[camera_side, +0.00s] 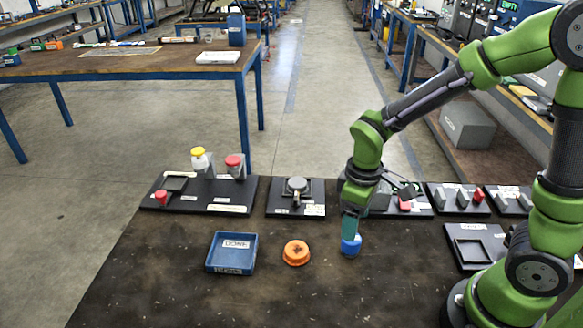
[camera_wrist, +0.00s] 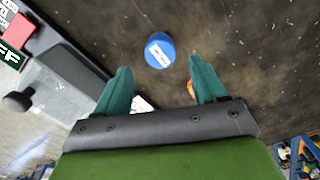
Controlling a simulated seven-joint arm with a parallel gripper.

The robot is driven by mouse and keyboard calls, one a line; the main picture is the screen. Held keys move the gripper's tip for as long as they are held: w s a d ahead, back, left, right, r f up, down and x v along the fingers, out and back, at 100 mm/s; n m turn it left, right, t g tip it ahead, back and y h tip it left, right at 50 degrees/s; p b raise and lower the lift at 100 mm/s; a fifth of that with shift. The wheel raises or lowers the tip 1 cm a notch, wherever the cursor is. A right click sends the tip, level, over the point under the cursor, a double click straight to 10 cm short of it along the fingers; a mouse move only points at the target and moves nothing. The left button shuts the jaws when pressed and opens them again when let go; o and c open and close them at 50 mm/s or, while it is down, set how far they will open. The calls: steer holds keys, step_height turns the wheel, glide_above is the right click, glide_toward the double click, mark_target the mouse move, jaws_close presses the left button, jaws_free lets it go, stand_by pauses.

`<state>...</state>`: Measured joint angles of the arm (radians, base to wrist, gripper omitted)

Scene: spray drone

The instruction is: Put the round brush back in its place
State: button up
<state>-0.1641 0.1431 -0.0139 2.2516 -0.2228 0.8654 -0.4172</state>
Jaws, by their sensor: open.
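A small round blue piece (camera_side: 351,245) stands on the dark table, just below my gripper (camera_side: 350,228). In the wrist view this blue piece (camera_wrist: 160,50) has a white label, too small to read, and lies ahead of and between the two teal fingers (camera_wrist: 158,66). My gripper is open, points down and holds nothing. A round orange piece (camera_side: 296,252) with a scalloped rim and dark marks on top lies to the left. In the wrist view it is mostly hidden behind the right finger. I cannot tell which piece is the round brush; no bristles are clear.
A blue tray (camera_side: 209,266) labelled DONE is at the left. Black fixtures line the back: one with yellow and red caps (camera_side: 237,208), one with a grey round part (camera_side: 297,186), others behind my arm. A black square frame (camera_side: 455,244) is at right. The front table is clear.

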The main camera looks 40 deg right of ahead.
steer(key=s+r+m+t+y, duration=0.1)
steer(key=s+r+m+t, duration=0.2)
steer(key=r, duration=0.5)
steer(key=s+d+r+m+t+y, duration=0.1)
steer(key=s+r+m+t, duration=0.2)
steer(key=r, duration=0.5)
steer(key=shift+s+d+r+m+t, duration=0.15)
steer(key=shift+s+r+m+t, duration=0.1)
steer(key=shift+m+t, duration=0.5)
